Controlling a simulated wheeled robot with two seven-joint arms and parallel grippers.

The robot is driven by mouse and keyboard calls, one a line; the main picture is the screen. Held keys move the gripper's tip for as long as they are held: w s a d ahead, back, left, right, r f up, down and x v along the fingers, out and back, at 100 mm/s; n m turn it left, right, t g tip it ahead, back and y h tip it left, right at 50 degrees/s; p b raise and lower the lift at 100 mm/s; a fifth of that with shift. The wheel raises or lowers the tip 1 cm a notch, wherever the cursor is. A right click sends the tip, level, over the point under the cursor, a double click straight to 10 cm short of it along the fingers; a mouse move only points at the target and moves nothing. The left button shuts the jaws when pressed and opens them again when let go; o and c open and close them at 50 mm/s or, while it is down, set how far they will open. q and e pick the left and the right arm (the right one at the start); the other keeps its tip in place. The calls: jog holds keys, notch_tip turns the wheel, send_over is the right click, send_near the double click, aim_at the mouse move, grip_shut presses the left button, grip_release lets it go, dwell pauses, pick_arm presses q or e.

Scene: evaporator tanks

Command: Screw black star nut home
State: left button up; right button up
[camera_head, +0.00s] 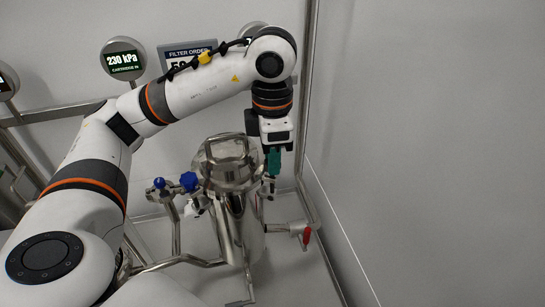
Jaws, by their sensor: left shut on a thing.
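My left gripper (271,172) comes down from above at the right rim of a shiny steel tank (238,215). Its green fingers are shut on a small part at the side of the tank's lid (226,165). That part is where the black star nut appears to be, but the fingers hide it, and its thread and seating cannot be made out. The lid lies on the tank and has a square-looking handle on top. My right gripper is not in view.
Blue valve knobs (188,181) stand left of the lid. A red-handled valve (306,237) sticks out low on the right. A vertical steel pipe (305,100) runs close behind my gripper. A gauge reading 230 kPa (123,60) hangs on the back wall. Open space lies right.

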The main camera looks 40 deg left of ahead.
pick_arm(q)
jog(key=m+b, duration=0.1)
jog(key=m, duration=0.3)
jog(key=shift+m, duration=0.3)
jog(key=m, duration=0.4)
jog(key=shift+m+b, duration=0.3)
jog(key=shift+b, duration=0.1)
jog(key=m, duration=0.4)
jog(key=shift+r+m+b, duration=0.1)
jog(key=shift+m+b, duration=0.2)
jog(key=m, duration=0.9)
jog(key=shift+b, duration=0.35)
jog(key=m, duration=0.4)
jog(key=shift+m, duration=0.3)
jog(key=m, duration=0.4)
jog(key=shift+r, duration=0.1)
jog(key=m, duration=0.5)
jog(key=shift+b, duration=0.3)
